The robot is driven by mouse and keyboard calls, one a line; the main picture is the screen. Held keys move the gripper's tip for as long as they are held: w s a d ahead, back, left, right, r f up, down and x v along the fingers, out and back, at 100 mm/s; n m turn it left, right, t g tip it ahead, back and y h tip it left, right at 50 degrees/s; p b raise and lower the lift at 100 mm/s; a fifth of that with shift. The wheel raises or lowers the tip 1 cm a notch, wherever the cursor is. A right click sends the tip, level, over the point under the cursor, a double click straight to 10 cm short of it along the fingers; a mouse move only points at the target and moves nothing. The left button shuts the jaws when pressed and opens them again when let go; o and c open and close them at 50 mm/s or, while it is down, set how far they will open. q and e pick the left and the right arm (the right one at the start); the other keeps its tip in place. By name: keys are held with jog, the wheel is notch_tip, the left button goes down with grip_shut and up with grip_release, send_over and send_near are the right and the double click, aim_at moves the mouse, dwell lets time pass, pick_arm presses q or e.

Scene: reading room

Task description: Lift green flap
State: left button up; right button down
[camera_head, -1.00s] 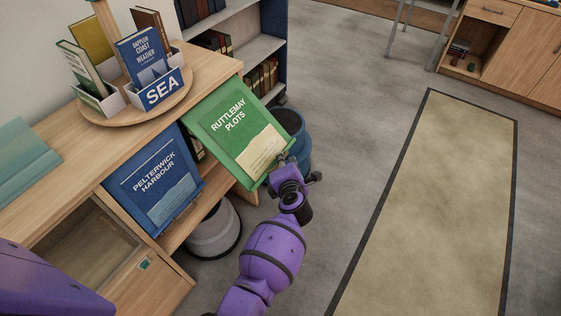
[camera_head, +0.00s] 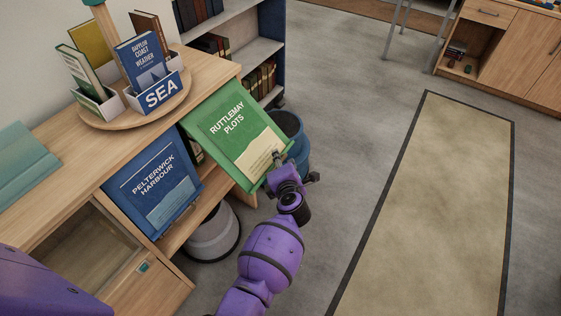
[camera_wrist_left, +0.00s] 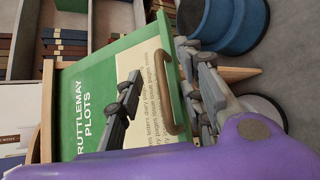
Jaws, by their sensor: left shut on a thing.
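The green flap (camera_head: 228,135), lettered "RUTTLEMAY PLOTS", slopes outward from the right end of the wooden shelf unit. My left gripper (camera_head: 277,160) is at its lower right edge. In the left wrist view, the green flap (camera_wrist_left: 100,80) carries a brown bar handle (camera_wrist_left: 166,90) near its edge. The fingers of my left gripper (camera_wrist_left: 165,95) lie on either side of this handle, and the gripper is shut on it. The exact finger contact is partly hidden. My right gripper is not in view.
A blue flap (camera_head: 153,185), lettered "PELTERWICK HARBOUR", is left of the green one. A round book stand (camera_head: 140,112) sits on the top. Floor to the right is clear.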

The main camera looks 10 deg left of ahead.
pick_arm(q)
jog(key=shift+r, duration=0.3)
jog(key=v, duration=0.7)
jog(key=shift+s+f, duration=0.3)
jog(key=shift+d, duration=0.2)
